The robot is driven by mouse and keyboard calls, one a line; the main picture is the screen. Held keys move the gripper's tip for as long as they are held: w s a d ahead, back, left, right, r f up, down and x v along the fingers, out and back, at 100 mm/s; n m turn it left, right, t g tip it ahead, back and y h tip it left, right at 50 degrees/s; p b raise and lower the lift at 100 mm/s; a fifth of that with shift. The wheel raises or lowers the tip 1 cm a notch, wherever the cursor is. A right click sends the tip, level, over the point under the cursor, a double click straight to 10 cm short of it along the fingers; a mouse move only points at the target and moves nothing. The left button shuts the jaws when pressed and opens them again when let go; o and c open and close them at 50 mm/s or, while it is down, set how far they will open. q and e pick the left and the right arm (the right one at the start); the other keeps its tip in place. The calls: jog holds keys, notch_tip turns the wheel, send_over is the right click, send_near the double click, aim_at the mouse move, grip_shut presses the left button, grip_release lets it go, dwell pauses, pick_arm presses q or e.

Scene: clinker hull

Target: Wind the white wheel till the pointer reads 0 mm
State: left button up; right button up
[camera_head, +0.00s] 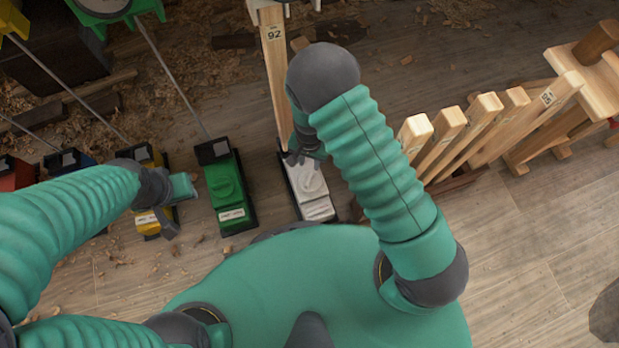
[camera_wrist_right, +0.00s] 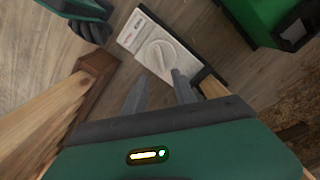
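The white box (camera_head: 317,207) stands on the floor, right of the green box. Its white wheel (camera_head: 311,182), a round knob with a raised grip, faces up and also shows in the wrist view (camera_wrist_right: 158,56). I cannot make out a pointer or its reading. My right gripper (camera_head: 303,157) is over the far end of the white box. In the wrist view its two dark fingers (camera_wrist_right: 160,83) are apart with nothing between them, close to the wheel; I cannot tell whether they touch it. My left gripper (camera_head: 174,205) is near the yellow box, its fingers unclear.
A green box (camera_head: 228,195) and a yellow box (camera_head: 147,222) stand left of the white one, with rods running away from them. A wooden plank (camera_head: 275,70) rises behind the white box. Wooden posts (camera_head: 480,110) line the right. Shavings litter the floor; the lower right floor is mostly clear.

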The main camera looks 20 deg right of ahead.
notch_tip(320, 180, down, 13)
jog(key=b, duration=0.6)
jog(key=shift+b, duration=0.35)
grip_shut()
